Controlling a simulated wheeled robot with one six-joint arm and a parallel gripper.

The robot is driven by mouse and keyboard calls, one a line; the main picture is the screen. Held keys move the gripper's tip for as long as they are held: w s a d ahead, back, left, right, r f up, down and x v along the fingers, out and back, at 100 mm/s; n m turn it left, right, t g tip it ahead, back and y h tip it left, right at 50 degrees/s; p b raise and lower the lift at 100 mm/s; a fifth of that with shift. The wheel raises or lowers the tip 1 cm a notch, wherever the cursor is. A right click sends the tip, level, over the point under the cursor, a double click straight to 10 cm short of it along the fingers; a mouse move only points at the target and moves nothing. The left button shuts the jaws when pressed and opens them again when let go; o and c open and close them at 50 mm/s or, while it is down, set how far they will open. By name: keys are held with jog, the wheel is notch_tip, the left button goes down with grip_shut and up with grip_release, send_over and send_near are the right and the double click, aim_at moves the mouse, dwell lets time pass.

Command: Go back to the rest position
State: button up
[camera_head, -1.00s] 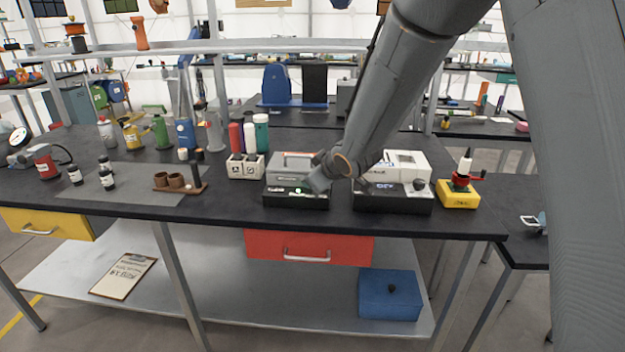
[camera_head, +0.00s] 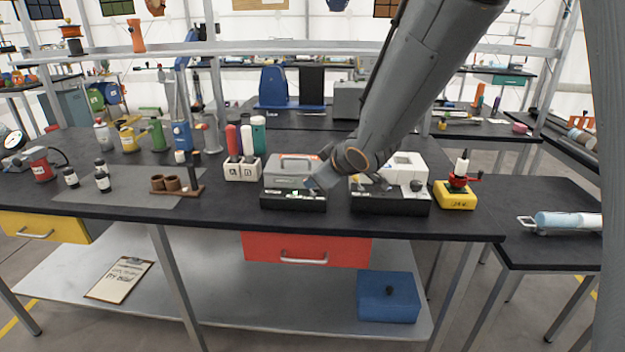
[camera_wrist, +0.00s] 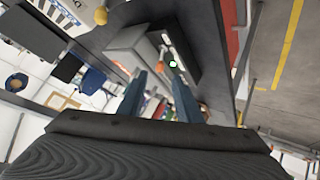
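My arm reaches down over the black workbench from the upper right. My gripper (camera_head: 318,182) is at the bench's front, by the right end of a grey lidded device on a black base (camera_head: 288,200). In the wrist view, the two blue fingers of my gripper (camera_wrist: 160,92) are apart, with nothing seen between them. The grey device and its black base with a green light (camera_wrist: 173,64) show beyond the fingers. Whether the fingers touch the device cannot be told.
A white device on a black base (camera_head: 392,203) stands close right of my gripper. A yellow block with a red-handled tool (camera_head: 455,197) is farther right. A white holder with coloured tubes (camera_head: 242,170) is left. A red drawer (camera_head: 306,248) is below the bench top.

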jog(key=shift+v, duration=0.8)
jog(key=s+d+f+m+g+h, duration=0.1)
jog(key=s+d+f+m+h, duration=0.2)
jog(key=d, duration=0.4)
jog(key=s+d+f+m+g+h, duration=0.1)
jog(key=s+d+f+m+g, duration=0.15)
jog(key=s+d, duration=0.4)
jog(key=s+d+f+m+g, duration=0.2)
jog(key=s+d+m, duration=0.1)
jog(key=s, duration=0.5)
jog(key=s+d+f+m+g+h, duration=0.1)
jog(key=s+d+f+m+g, duration=0.1)
jog(key=s, duration=0.7)
jog(key=d+m+g, duration=0.1)
jog(key=d, duration=0.1)
jog(key=shift+s+d, duration=0.2)
jog(key=shift+d, duration=0.1)
jog(key=shift+c, duration=0.4)
